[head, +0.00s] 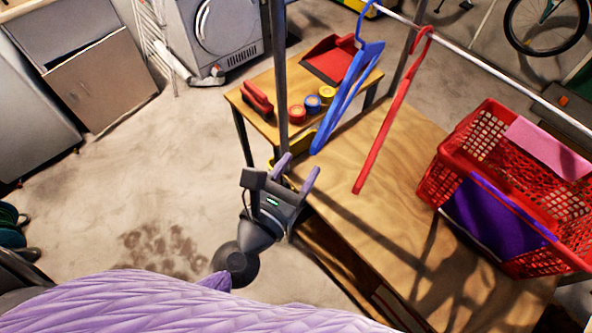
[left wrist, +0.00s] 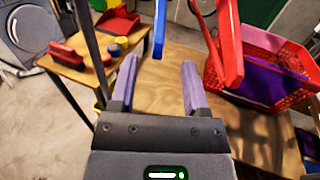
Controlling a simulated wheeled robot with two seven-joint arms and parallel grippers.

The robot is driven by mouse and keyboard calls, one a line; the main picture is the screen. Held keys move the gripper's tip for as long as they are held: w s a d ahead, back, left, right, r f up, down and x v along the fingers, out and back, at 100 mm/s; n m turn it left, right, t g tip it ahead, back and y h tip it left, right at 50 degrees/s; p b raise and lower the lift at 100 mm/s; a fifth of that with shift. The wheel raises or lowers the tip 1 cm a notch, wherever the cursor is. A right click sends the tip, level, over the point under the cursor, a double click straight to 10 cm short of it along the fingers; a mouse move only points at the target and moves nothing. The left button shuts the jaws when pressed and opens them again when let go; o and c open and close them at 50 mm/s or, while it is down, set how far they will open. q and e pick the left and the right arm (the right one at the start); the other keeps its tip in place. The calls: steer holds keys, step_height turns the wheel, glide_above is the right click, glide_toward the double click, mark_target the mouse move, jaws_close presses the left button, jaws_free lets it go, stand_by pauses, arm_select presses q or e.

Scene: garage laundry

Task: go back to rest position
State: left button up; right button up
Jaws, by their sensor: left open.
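My left gripper (head: 297,174) is open and empty beside the left edge of the wooden table (head: 395,215). Its two purple fingers also show in the left wrist view (left wrist: 161,82), spread apart with nothing between them. A blue hanger (head: 345,95) and a red hanger (head: 393,110) hang from a metal rail (head: 480,60), beyond the fingers and apart from them in the head view. In the left wrist view the blue hanger (left wrist: 160,28) and the red hanger (left wrist: 229,45) show ahead of the fingers. My right gripper is not in view.
A red laundry basket (head: 440,165) with purple and pink cloth stands on the table's right. A dark upright post (head: 279,75) rises near my left gripper. A small side table (head: 262,122) holds tape rolls, a brush and a dustpan (head: 330,60). Open floor lies left (head: 120,190).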

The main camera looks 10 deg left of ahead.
arm_select(q)
steer(key=s+d+f+m+g+h, duration=0.1)
steer(key=s+d+m+g+h, duration=0.2)
steer(key=m, duration=0.8)
steer(key=s+d+f+m+g+h, duration=0.1)
steer(key=s+f+m+g, duration=0.3)
steer(key=m, duration=0.8)
steer(key=s+a+f+m+g+y, duration=0.2)
steer(key=s+a+m+g+y, duration=0.35)
steer(key=a+m+y, duration=0.4)
steer(key=s+a+f+m+g+b, duration=0.15)
steer(key=f+b, duration=0.25)
steer(key=f, duration=0.9)
steer(key=s+a+f+m+g+b, duration=0.1)
steer(key=s+f+b, duration=0.15)
steer(key=f, duration=1.15)
steer(key=s+a+f+g+b, duration=0.1)
steer(key=s+a+f+b, duration=0.2)
steer(key=s+f, duration=0.9)
step_height(320, 180, down, 3)
steer(key=b, duration=0.3)
steer(key=shift+s+f+g, duration=0.15)
steer(key=shift+s+g, duration=0.05)
steer(key=shift+g, duration=0.2)
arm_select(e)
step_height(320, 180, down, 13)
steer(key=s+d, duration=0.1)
